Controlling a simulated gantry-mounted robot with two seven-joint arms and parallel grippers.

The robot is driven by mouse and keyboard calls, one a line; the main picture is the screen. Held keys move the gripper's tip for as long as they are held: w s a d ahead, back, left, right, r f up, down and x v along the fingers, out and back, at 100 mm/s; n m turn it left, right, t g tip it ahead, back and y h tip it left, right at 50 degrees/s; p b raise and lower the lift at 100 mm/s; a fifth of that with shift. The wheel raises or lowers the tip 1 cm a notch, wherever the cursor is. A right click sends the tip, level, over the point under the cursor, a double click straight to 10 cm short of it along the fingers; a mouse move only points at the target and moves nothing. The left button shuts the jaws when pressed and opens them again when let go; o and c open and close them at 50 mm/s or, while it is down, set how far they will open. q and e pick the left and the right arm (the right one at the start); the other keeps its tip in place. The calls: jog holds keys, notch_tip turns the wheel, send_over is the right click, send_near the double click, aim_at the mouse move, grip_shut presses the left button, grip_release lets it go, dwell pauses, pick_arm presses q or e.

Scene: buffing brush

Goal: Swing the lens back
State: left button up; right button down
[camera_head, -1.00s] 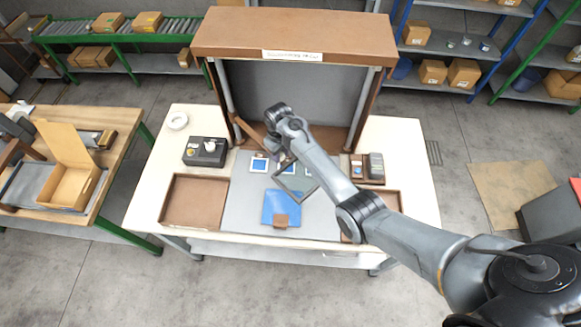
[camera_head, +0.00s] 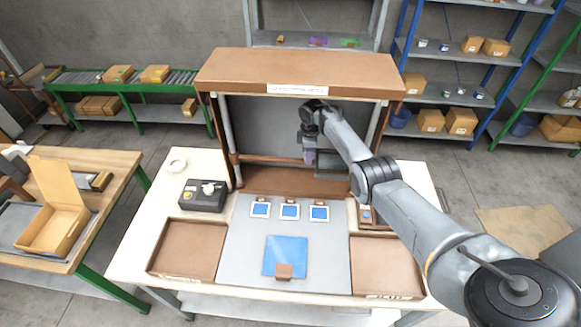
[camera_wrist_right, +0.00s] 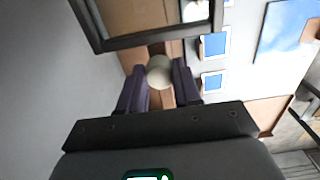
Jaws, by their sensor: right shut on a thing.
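The lens is a dark rectangular frame (camera_wrist_right: 150,40). It fills the top of the right wrist view, and a pale round knob (camera_wrist_right: 159,72) is at its near edge. In the head view the lens frame (camera_head: 334,168) is at the back of the bench, under the hood. A brown swing arm (camera_head: 270,159) runs from the hood's left post towards it. My right gripper (camera_wrist_right: 159,88) has its two purple-grey fingers closed on either side of the knob. It also shows in the head view (camera_head: 310,158), partly hidden by its own wrist. My left gripper is out of view.
Three blue-and-white cards (camera_head: 289,211) and a blue plate (camera_head: 286,256) lie on the grey mat (camera_head: 245,250). Brown trays flank it, left (camera_head: 188,250) and right (camera_head: 385,265). A black control box (camera_head: 203,196) stands back left. The hood (camera_head: 300,72) overhangs the lens.

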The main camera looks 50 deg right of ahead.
jog(key=shift+w+d, duration=0.15)
jog(key=shift+d, duration=0.1)
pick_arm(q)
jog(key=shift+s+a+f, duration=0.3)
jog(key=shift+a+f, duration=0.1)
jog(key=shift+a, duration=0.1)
pick_arm(e)
jog(key=shift+f, duration=0.15)
jog(key=c, duration=1.2)
grip_release()
jog(key=o, duration=0.4)
jog(key=shift+w+d, duration=0.15)
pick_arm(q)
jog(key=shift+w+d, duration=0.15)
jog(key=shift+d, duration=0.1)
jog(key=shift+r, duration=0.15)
pick_arm(e)
jog(key=shift+r, duration=0.2)
